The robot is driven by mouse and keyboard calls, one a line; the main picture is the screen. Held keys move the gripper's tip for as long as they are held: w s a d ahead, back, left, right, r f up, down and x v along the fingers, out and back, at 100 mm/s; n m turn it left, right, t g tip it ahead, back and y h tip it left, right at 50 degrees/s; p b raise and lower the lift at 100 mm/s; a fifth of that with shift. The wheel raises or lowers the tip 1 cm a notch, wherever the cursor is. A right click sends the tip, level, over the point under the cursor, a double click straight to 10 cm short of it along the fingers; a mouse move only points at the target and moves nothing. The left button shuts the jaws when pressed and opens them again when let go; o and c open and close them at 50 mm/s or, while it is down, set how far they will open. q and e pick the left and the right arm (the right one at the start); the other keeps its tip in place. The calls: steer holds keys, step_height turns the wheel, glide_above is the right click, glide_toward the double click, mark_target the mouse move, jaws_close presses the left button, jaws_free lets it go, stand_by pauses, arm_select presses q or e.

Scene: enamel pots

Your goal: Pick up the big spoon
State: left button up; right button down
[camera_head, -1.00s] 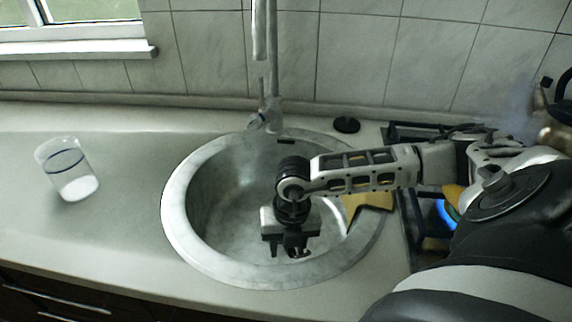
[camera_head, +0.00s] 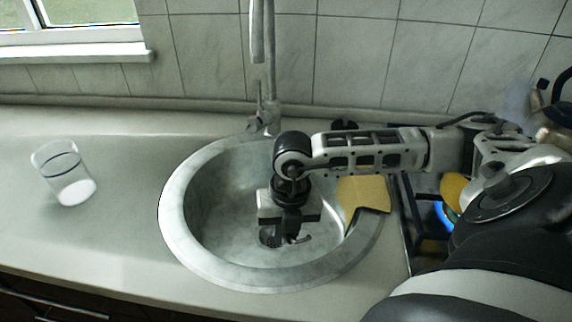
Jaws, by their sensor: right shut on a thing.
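My right gripper (camera_head: 284,238) points down inside the round metal sink (camera_head: 186,240), over its lower middle part. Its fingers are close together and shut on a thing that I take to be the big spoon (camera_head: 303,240). Only a small dark bit of it shows beside the fingertips, and the rest is hidden by the gripper. I cannot tell whether it is clear of the sink floor. My left gripper is not in view.
A clear glass (camera_head: 64,173) stands on the counter left of the sink. A yellow cloth or sponge (camera_head: 364,194) lies on the sink's right rim. The faucet (camera_head: 264,90) rises behind the sink. A stove with a blue flame (camera_head: 445,214) is at the right, under my arm.

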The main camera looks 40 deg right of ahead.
arm_select(q)
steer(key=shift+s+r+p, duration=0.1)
steer(key=shift+p, duration=0.35)
arm_select(e)
step_height(320, 180, up, 23)
steer(key=shift+f, duration=0.15)
